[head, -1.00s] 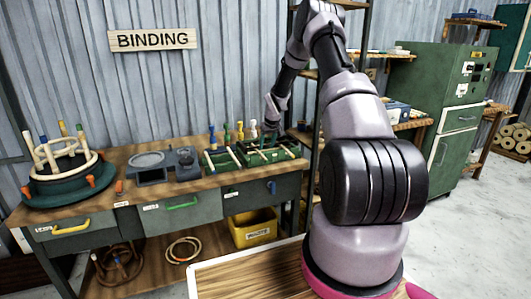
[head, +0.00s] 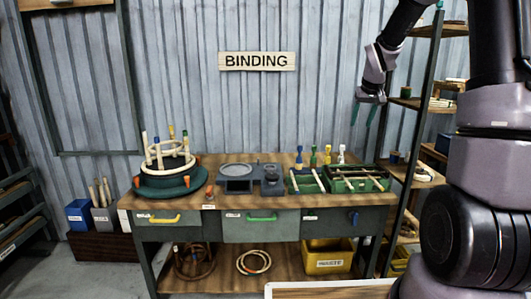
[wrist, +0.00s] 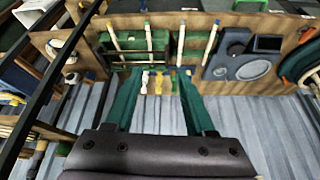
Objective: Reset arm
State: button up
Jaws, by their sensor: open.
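My gripper (head: 370,111) is raised in front of the wall, above and to the right of the binding bench (head: 222,201) in the head view. Its two green fingers point down and stand apart with nothing between them. In the wrist view my gripper (wrist: 160,88) is also open and empty, with the bench top (wrist: 190,50) beyond its fingertips. My arm shows at the right of the head view, with its upper links partly out of frame.
The bench holds a round green jig with pegs (head: 168,174), a grey plate fixture (head: 236,175) and green trays (head: 345,179). A yellow bin (head: 328,258) sits below. A shelf rack (head: 418,103) stands close right of my gripper. Open air lies left of it.

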jog(key=s+a+r+m, duration=0.1)
jog(key=s+a+r, duration=0.1)
jog(key=s+r, duration=0.45)
jog(key=s+a+r+m, duration=0.1)
jog(key=s+a+r, duration=0.25)
jog(key=s, duration=0.55)
jog(key=s+a+r+t+y, duration=0.1)
jog(key=s, duration=0.7)
jog(key=s+a+r+m+t+y, duration=0.1)
jog(key=s+a, duration=0.1)
jog(key=s, duration=0.7)
jog(key=shift+s+a, duration=0.15)
jog(key=shift+s, duration=0.15)
jog(key=shift+o, duration=0.2)
